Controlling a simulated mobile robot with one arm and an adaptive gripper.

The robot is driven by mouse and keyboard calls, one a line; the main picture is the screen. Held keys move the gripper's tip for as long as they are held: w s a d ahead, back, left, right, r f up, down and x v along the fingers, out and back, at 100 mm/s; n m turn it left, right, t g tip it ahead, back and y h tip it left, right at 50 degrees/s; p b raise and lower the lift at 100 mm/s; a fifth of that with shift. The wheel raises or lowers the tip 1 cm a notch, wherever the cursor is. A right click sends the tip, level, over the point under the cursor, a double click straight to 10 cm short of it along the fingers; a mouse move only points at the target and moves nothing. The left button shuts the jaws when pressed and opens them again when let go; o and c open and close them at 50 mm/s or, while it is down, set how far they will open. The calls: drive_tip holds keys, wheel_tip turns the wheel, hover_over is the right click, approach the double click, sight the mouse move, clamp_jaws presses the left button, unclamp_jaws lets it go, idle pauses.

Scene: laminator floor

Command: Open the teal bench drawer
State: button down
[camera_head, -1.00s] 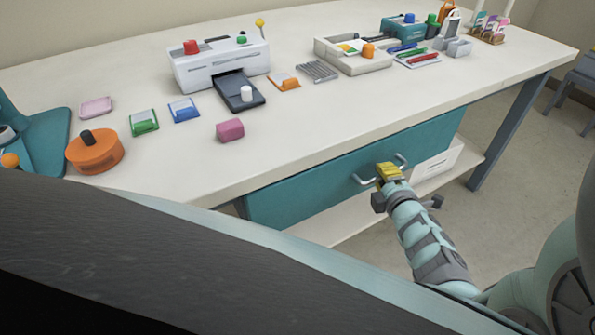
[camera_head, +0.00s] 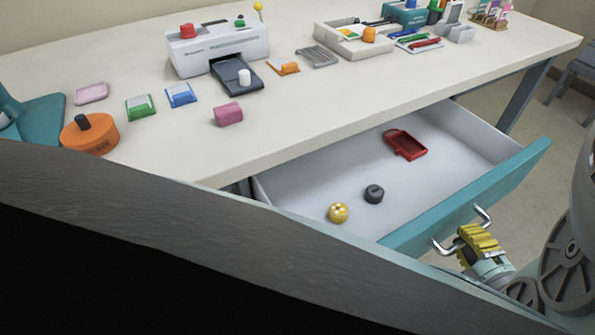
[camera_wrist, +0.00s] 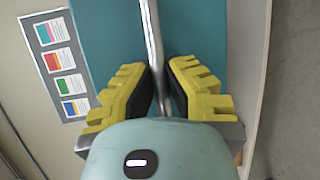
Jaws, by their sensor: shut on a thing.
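The teal bench drawer (camera_head: 470,197) is pulled well out from under the white bench, with its pale inside showing. In the wrist view the handle (camera_wrist: 153,45) runs between the two yellow fingers (camera_wrist: 163,95), against the teal front (camera_wrist: 100,25). The drawer's near left corner is hidden behind my own body.
The bench top (camera_head: 300,110) carries a white machine (camera_head: 217,48), an orange round item (camera_head: 90,135), a pink block (camera_head: 228,114) and a beige tray (camera_head: 340,48). A bench leg (camera_head: 525,95) stands right of the drawer. A chair (camera_head: 575,80) is at the far right.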

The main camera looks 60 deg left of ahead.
drive_tip(key=shift+s+d+f, duration=0.1)
drive_tip(key=shift+s+d, duration=0.05)
drive_tip(key=shift+d, duration=2.5)
drive_tip(key=c, duration=1)
unclamp_jaws()
drive_tip(key=shift+a, duration=0.1)
drive_tip(key=v, duration=1.2)
